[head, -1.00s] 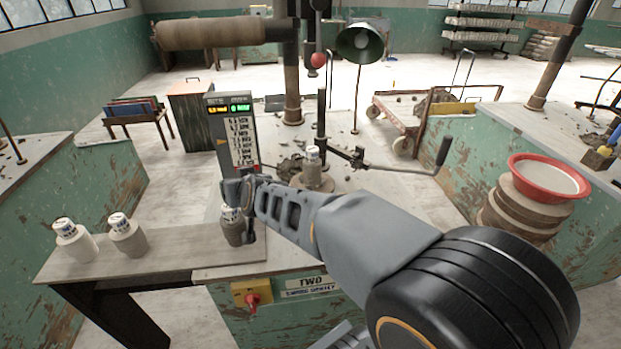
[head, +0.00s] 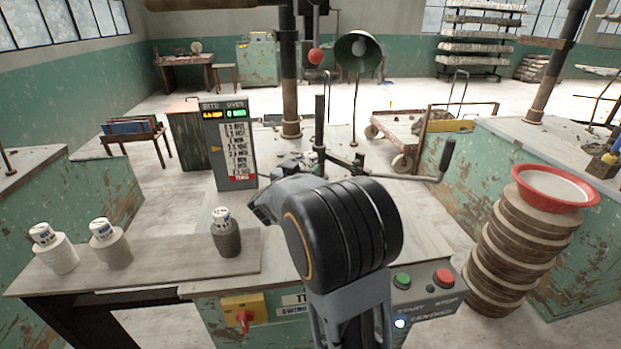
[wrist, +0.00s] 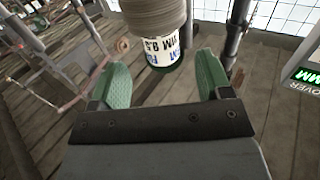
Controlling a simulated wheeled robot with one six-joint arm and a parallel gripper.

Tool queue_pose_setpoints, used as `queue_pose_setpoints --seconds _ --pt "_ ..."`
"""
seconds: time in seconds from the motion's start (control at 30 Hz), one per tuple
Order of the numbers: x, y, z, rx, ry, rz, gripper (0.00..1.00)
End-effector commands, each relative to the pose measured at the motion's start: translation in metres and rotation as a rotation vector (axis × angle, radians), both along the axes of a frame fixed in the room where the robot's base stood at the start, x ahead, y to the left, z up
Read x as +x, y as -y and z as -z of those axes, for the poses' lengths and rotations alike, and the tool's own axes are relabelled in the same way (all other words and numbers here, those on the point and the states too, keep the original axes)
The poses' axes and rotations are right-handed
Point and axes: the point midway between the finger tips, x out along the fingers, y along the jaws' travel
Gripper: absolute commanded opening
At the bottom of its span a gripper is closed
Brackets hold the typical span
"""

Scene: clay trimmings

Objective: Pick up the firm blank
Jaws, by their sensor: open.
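My gripper (wrist: 163,72) is open, with its green fingers apart in the wrist view. A grey-brown blank (wrist: 152,16) with a white printed label (wrist: 165,50) is just beyond and partly between the fingertips, not gripped. Only part of its label reads, including "8.5". In the head view my arm covers the gripper and the middle of the bench. A darker ribbed blank (head: 226,238) stands upright on the grey board. Two paler blanks (head: 60,254) (head: 112,250) stand upright at the board's left. I cannot tell from their labels which one is firm.
A display post (head: 228,150) with a printed list stands behind the darker blank. A crank handle (head: 440,162) sticks out right of my arm. A red basin (head: 556,188) tops a stack of discs (head: 518,245) at right. The grey board (head: 165,262) has bare room between blanks.

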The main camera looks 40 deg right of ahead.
Motion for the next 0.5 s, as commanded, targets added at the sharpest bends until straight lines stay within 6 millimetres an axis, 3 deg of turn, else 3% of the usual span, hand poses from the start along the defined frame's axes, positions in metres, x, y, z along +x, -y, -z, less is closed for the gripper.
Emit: queue_pose_setpoints --seconds 0.5 --pt "0.025 0.042 -0.001 0.001 0.0 0.0 0.71"
